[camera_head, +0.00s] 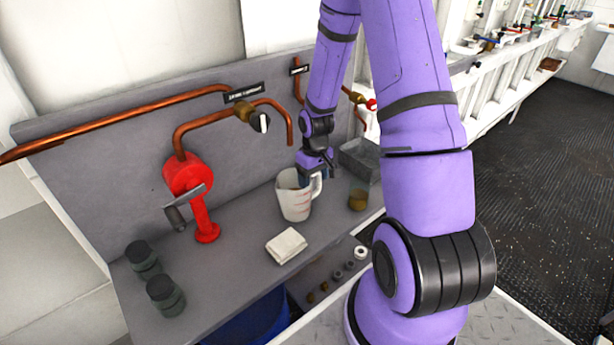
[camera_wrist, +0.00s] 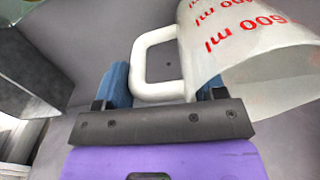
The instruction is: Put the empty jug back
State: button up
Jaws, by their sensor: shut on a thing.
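A white translucent measuring jug (camera_head: 295,197) with red markings stands upright at the bench, below the end of a copper spout. I cannot tell whether its base touches the bench top. My gripper (camera_head: 312,178) is at the jug's right side, by its handle. In the wrist view the jug (camera_wrist: 250,45) shows red "600 ml" lettering, and its white handle (camera_wrist: 150,65) lies between the blue fingertips of my gripper (camera_wrist: 165,85). The inside of the jug is mostly hidden.
On the grey bench (camera_head: 245,220) are a folded white cloth (camera_head: 286,245), a brass cup (camera_head: 358,200), a grey metal bin (camera_head: 360,158) and two dark jars (camera_head: 165,295). A red hand pump (camera_head: 195,195) stands left of the jug. Copper pipes (camera_head: 120,127) run along the backboard.

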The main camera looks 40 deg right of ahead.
jog(key=shift+f, duration=0.1)
jog(key=o, duration=1.1)
notch_tip(320, 180, up, 12)
jog(key=shift+d, duration=0.2)
dwell(0.5)
